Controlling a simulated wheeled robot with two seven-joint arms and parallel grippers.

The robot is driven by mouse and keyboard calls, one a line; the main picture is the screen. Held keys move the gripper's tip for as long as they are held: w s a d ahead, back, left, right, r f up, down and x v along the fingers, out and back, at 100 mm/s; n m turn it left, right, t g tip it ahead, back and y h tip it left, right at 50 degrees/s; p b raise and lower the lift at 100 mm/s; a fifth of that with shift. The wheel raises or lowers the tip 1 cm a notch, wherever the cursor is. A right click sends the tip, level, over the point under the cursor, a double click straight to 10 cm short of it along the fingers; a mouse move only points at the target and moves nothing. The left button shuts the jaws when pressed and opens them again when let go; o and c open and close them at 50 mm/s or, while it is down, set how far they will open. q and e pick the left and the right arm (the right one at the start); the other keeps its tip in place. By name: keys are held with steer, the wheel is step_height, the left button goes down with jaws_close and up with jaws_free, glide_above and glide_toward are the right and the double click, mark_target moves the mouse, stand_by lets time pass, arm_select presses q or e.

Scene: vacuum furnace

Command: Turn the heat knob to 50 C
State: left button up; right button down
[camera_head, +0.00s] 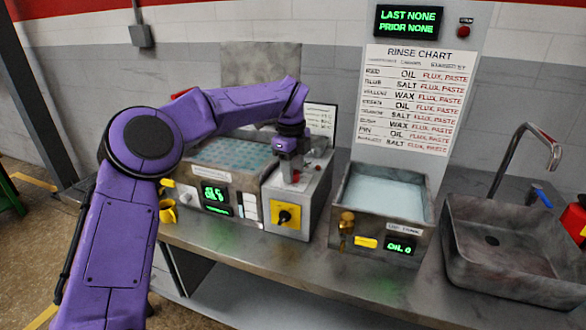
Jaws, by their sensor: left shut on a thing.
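My left gripper (292,173) points down at the top panel of the grey control box (314,201) in the middle of the bench. It is shut on a small knob there, mostly hidden by the fingers; a bit of red shows at the fingertips. I cannot read its scale or setting. A black rotary switch (286,215) on a yellow plate is on the box's front, clear of the gripper. A green display (214,194) on the bath to the left is lit, its digits hard to read. My right gripper is not in view.
The left bath (232,153) stands beside the box, partly behind my arm.

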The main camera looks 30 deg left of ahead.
arm_select(q)
steer(key=m+p, duration=0.2)
steer(key=m, duration=0.2)
steer(key=shift+r+m, duration=0.15)
steer(key=shift+m, duration=0.25)
steer(key=shift+a+m+p, duration=0.1)
steer(key=shift+m+p, duration=1.05)
steer(key=shift+m, duration=0.95)
steer(key=o, duration=1.1)
steer(key=shift+c, duration=0.2)
step_height(320, 180, up, 10)
steer(key=shift+s+a+r, duration=0.15)
steer(key=shift+s+a, duration=0.1)
